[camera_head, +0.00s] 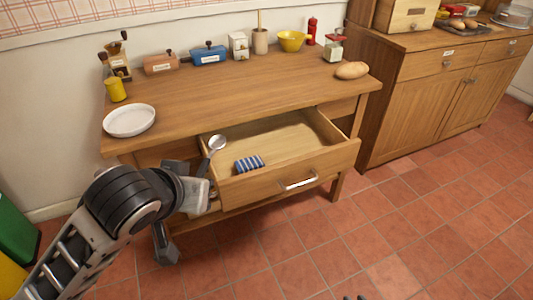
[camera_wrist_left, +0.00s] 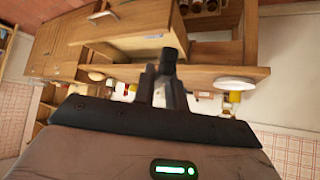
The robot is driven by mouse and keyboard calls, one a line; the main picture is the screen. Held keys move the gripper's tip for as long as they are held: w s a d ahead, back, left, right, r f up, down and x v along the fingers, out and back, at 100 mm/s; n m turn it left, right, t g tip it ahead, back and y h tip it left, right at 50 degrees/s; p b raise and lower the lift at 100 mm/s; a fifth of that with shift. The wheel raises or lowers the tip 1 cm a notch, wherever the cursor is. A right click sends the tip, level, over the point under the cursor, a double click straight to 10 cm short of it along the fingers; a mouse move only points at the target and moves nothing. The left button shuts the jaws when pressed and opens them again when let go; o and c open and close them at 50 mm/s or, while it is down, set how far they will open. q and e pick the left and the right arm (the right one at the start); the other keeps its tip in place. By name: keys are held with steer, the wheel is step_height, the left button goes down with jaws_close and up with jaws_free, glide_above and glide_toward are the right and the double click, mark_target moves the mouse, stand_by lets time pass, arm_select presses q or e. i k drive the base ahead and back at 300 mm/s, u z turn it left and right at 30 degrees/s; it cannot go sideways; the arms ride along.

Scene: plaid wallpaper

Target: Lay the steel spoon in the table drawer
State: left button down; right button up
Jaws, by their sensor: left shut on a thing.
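The steel spoon (camera_head: 217,143) has its bowl up and tilted, over the left end of the open table drawer (camera_head: 290,140). My left gripper (camera_head: 203,178) is shut on the spoon's handle, just outside the drawer's left front corner. In the left wrist view the gripper's dark fingers (camera_wrist_left: 167,75) show, but I cannot make out the spoon. The drawer is pulled out, with a blue-and-white striped bundle (camera_head: 249,163) inside at the front left. Of my right gripper only small dark tips (camera_head: 355,297) seem to show at the bottom edge.
The wooden table (camera_head: 230,95) bears a white plate (camera_head: 130,120) at left, a bread roll (camera_head: 351,70) at right, and jars, tins and a yellow bowl (camera_head: 292,40) along the back. A wooden cabinet (camera_head: 430,100) stands at right. The drawer's middle and right are clear.

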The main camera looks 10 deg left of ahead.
mark_target(284, 143)
steer(key=z, duration=0.25)
steer(key=i, duration=1.05)
steer(key=u, duration=0.2)
